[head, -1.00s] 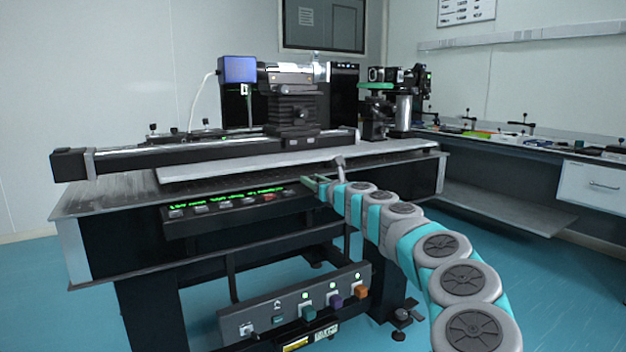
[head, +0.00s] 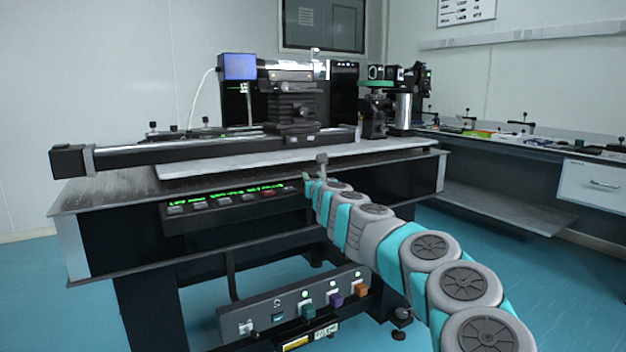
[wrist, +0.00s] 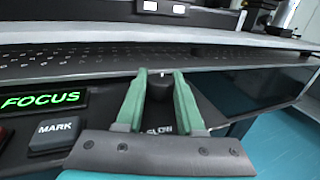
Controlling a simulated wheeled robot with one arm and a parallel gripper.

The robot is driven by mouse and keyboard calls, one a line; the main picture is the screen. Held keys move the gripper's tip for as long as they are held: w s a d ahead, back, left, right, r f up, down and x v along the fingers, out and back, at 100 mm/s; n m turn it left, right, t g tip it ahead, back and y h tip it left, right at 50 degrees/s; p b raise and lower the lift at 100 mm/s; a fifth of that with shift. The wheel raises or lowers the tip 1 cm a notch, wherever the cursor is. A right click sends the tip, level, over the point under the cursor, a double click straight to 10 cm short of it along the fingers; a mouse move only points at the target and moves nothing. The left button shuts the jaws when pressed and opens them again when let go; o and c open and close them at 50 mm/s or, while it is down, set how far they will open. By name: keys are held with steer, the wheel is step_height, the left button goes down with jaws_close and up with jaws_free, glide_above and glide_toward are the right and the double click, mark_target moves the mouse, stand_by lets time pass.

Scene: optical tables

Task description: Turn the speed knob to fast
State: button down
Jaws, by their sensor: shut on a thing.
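The speed knob (wrist: 159,90) is a dark round knob at the right end of the black control panel (wrist: 100,105), in the wrist view. The word SLOW shows just below it, partly hidden by my gripper. My gripper (wrist: 161,76) has two green fingers, one on each side of the knob, and is shut on it. In the head view, my gripper (head: 308,181) is at the right end of the control panel (head: 235,205), and the knob is hidden there. A light mark shows on the top of the knob.
A MARK button (wrist: 57,135) and a green FOCUS display (wrist: 42,101) are left of the gripper. The perforated table edge (wrist: 160,60) runs just above. A lower box (head: 292,300) with coloured plugs hangs below the panel.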

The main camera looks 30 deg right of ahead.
steer(key=c, duration=0.5)
jaws_free()
steer(key=shift+b+v, duration=1.1)
steer(key=shift+v, duration=2.75)
